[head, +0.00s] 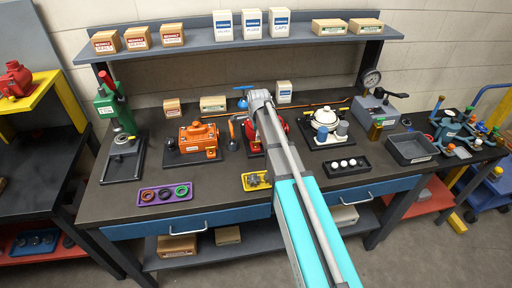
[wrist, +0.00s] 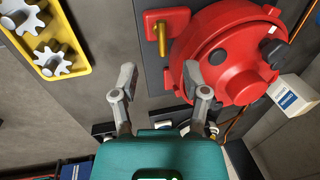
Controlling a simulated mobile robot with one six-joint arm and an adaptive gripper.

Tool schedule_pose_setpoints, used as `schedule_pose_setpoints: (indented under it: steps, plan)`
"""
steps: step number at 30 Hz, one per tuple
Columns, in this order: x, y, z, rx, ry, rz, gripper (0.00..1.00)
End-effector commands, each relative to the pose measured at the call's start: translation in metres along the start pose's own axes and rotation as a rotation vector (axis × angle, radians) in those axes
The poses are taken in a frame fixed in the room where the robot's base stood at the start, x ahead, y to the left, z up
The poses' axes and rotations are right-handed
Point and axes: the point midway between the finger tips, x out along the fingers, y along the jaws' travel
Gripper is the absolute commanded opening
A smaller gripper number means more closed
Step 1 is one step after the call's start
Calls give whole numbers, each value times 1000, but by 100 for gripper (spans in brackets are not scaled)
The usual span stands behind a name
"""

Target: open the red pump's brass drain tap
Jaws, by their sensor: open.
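The red pump (wrist: 235,45) fills the upper right of the wrist view, a round ribbed body on a dark grey plate. The brass drain tap (wrist: 161,38) is a short bar at the pump's left, next to a small red block. My gripper (wrist: 159,80) is open and empty, its two fingers apart below the tap in the picture. The right finger overlaps the pump's edge in the picture; I cannot tell whether it touches. In the head view my arm covers most of the red pump (head: 284,127), and the tap and fingers are hidden.
A yellow tray (wrist: 49,60) with white gears lies left of the pump in the wrist view. In the head view an orange pump (head: 199,135) stands left and a white pot-like unit (head: 325,119) right. Another red device (head: 14,79) sits on the far-left yellow shelf.

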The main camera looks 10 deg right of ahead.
Motion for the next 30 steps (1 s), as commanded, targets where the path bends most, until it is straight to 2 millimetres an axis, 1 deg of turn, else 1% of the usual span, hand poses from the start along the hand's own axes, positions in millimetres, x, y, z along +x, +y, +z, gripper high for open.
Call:
schedule_pose_setpoints:
  steps: [1,18,24,30]
  plan:
    - [8,0,0,0,0,0,59]
    - [53,0,0,0,0,0,59]
    - [65,0,0,0,0,0,59]
    - [70,0,0,0,0,0,59]
